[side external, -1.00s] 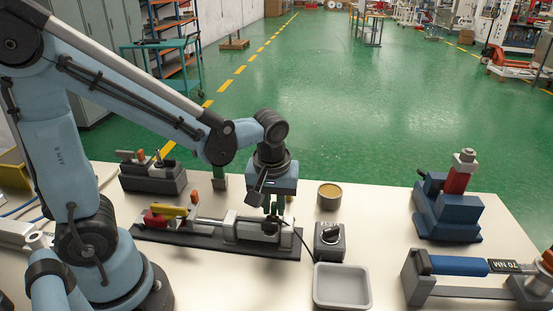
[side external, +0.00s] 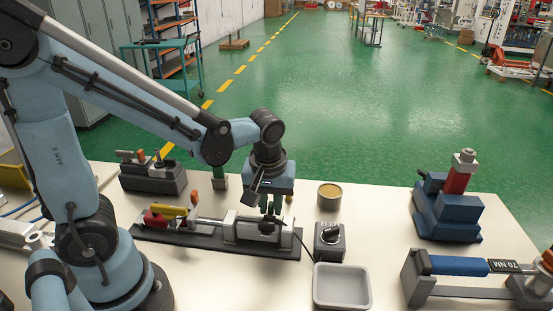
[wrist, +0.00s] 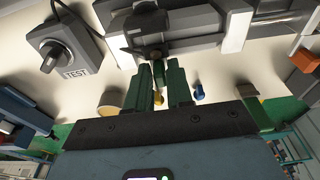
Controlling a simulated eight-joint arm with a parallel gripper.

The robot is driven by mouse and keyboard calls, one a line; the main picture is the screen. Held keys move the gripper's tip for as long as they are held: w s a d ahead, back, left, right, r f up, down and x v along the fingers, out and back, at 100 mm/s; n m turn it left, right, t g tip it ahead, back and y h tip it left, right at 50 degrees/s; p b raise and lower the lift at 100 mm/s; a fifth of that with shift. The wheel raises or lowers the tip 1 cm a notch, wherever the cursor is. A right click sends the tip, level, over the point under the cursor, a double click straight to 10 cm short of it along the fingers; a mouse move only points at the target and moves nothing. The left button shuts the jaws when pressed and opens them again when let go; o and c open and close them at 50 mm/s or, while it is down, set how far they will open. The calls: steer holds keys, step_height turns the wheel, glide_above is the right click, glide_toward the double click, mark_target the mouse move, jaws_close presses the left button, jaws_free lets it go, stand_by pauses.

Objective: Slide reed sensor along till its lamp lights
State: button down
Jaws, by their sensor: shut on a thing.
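A pneumatic cylinder (side external: 247,231) with pale end blocks lies on a dark base plate (side external: 180,239). Its rod runs left toward a red and yellow block (side external: 168,212). My gripper (side external: 268,214) points down over the right part of the cylinder. Its green fingers are shut on the small dark reed sensor (wrist: 141,27), which sits along the cylinder's side in the wrist view. A black cable leads off to the right of the sensor in the side view. The fingers partly hide the sensor there. I cannot make out a lit lamp in either view.
A TEST switch box (side external: 329,242) stands just right of the cylinder, with an empty grey tray (side external: 342,306) in front and a round tin (side external: 329,196) behind. Blue fixtures (side external: 447,215) stand farther right. A dark clamp block (side external: 153,179) stands behind left.

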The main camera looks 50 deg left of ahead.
mark_target(248, 213)
steer(key=shift+s+a, duration=1.8)
stand_by(5.5)
steer(key=c, duration=0.9)
jaws_free()
